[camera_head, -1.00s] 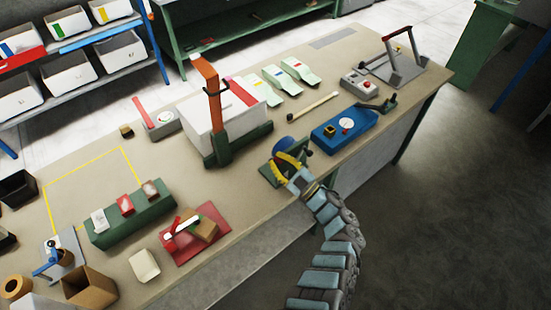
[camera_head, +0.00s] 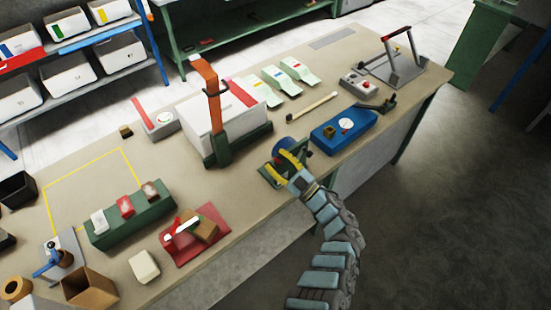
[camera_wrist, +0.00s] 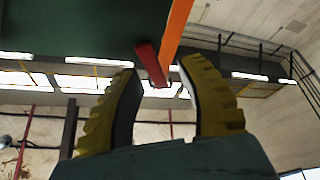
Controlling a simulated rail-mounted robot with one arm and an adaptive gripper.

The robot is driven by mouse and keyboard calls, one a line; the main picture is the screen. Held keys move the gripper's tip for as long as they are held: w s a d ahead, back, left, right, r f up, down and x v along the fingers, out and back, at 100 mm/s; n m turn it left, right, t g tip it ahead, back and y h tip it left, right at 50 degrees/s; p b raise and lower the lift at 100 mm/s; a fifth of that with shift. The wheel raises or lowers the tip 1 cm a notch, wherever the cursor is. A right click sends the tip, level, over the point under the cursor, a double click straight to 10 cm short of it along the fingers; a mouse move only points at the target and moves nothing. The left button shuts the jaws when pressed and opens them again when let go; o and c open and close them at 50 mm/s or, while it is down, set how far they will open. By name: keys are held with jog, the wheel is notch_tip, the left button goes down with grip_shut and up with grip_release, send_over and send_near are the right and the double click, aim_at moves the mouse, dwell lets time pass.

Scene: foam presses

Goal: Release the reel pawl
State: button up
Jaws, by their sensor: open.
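A small reel station with a green base (camera_head: 266,179) and a round blue reel (camera_head: 284,146) stands at the near edge of the bench. My gripper (camera_head: 282,163) is at this station, with its yellow fingers spread on the near side of the reel and partly covering it. In the wrist view my open gripper (camera_wrist: 161,68) has a red tab (camera_wrist: 150,65) showing between its fingertips. An orange bar (camera_wrist: 177,28) and a dark green plate (camera_wrist: 75,28) are above it. I cannot tell for sure whether the red tab is the pawl, or whether a finger touches it.
A white block in a green press with an orange lever (camera_head: 213,110) stands behind the reel. A blue box (camera_head: 343,131) is close on the right. A red plate (camera_head: 205,243) with a clamp lies to the left. The bench between is clear.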

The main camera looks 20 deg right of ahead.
jog(key=v, duration=1.2)
jog(key=shift+a, duration=0.2)
